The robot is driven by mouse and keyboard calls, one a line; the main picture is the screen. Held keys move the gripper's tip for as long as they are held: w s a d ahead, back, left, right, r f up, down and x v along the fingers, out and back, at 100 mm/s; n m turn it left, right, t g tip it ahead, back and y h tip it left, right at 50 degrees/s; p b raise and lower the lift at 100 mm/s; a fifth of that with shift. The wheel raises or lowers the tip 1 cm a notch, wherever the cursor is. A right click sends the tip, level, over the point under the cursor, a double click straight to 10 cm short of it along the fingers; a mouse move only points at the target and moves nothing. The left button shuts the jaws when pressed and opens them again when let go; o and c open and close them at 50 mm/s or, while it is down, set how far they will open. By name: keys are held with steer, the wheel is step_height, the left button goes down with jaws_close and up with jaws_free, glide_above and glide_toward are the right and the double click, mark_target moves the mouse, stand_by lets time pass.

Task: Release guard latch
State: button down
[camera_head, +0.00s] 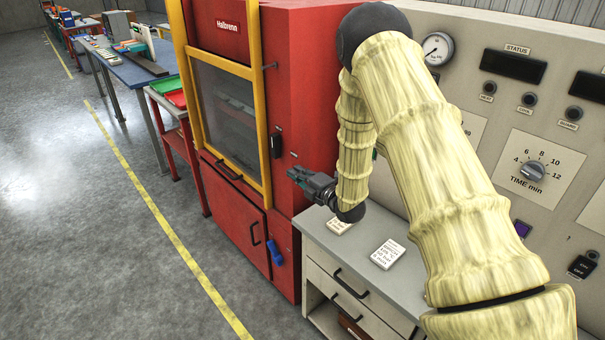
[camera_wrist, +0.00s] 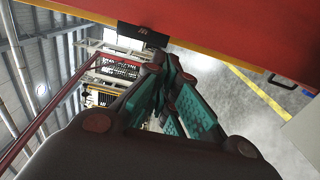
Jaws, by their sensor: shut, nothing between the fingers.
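The red hot press (camera_head: 300,40) has a yellow-framed guard (camera_head: 228,105) with a dark window on its front; the guard looks closed. A small black block (camera_head: 276,145), apparently the guard latch, sits on the press beside the guard's right edge. In the wrist view a black block (camera_wrist: 140,35) on the red surface lies just beyond my fingertips. My gripper (camera_head: 291,173) points left toward the press front, below and right of the block. Its fingers (camera_wrist: 168,62) are together and empty. I cannot tell whether a fingertip touches the block.
A grey bench (camera_head: 345,265) with drawers and note cards (camera_head: 387,254) stands right of the press, beneath my arm. A control panel (camera_head: 480,110) with dials rises behind it. A lower red door (camera_head: 232,200) has a handle. The floor (camera_head: 110,230) at left is clear.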

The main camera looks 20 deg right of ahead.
mark_target(276, 146)
steer(key=shift+p+x, duration=1.8)
steer(key=shift+x, duration=2.7)
steer(key=shift+w+f+b, duration=0.1)
steer(key=shift+f+b, duration=0.25)
steer(key=shift+b, duration=0.5)
steer(key=shift+r+b, duration=0.1)
steer(key=shift+b, duration=0.2)
steer(key=shift+t, duration=0.3)
